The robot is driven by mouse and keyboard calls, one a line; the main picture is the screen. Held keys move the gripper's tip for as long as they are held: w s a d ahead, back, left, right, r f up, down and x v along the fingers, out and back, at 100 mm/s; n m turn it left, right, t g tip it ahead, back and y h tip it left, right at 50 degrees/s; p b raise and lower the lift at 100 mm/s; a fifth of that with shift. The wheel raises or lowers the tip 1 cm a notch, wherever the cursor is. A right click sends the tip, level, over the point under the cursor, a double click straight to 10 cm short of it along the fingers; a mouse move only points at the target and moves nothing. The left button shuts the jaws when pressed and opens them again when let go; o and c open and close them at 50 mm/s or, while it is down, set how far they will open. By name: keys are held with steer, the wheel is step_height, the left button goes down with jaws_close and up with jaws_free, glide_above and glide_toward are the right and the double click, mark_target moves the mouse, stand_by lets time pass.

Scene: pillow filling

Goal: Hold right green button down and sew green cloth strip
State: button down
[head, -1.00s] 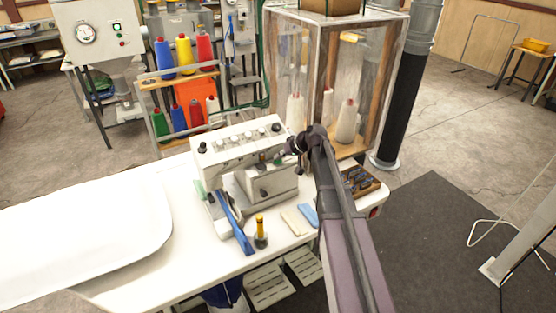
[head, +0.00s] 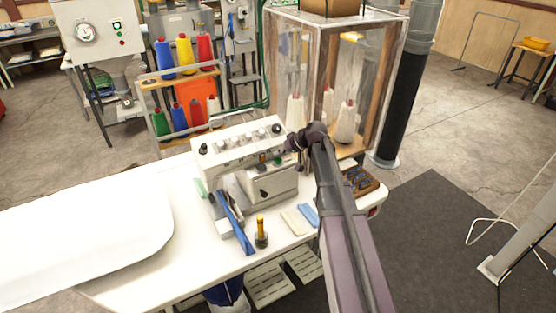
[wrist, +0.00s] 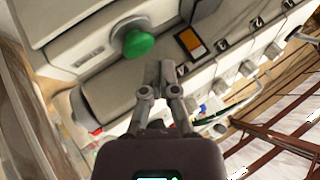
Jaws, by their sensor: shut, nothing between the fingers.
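The white sewing machine (head: 250,165) stands on the white table. A round green button (wrist: 138,42) shows on its housing in the wrist view. A small green spot that may be this button (head: 278,160) shows at the machine's right end in the head view. My gripper (wrist: 166,72) is shut and empty; in the wrist view its tips are just below and right of the button, seemingly apart from it. A small green piece (head: 201,187), perhaps the cloth strip, lies at the machine's left end, mostly hidden. The needle area is not clear.
A large white pillow-like item (head: 85,235) covers the table's left. A clear-walled cabinet (head: 335,90) stands behind my arm.

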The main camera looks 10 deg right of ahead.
steer(key=shift+r+p, duration=2.55)
steer(key=s+f+g+h+b, duration=0.1)
steer(key=s+f+h+b, duration=0.1)
steer(key=s+f, duration=0.3)
steer(key=s+f+m+g+h+b, duration=0.1)
steer(key=s+f+b, duration=0.4)
steer(key=s, duration=0.9)
steer(key=s+f+g+h+b, duration=0.3)
steer(key=s+f+h+b, duration=0.1)
steer(key=s+f, duration=0.3)
steer(key=s, duration=0.2)
steer(key=shift+s+m, duration=0.4)
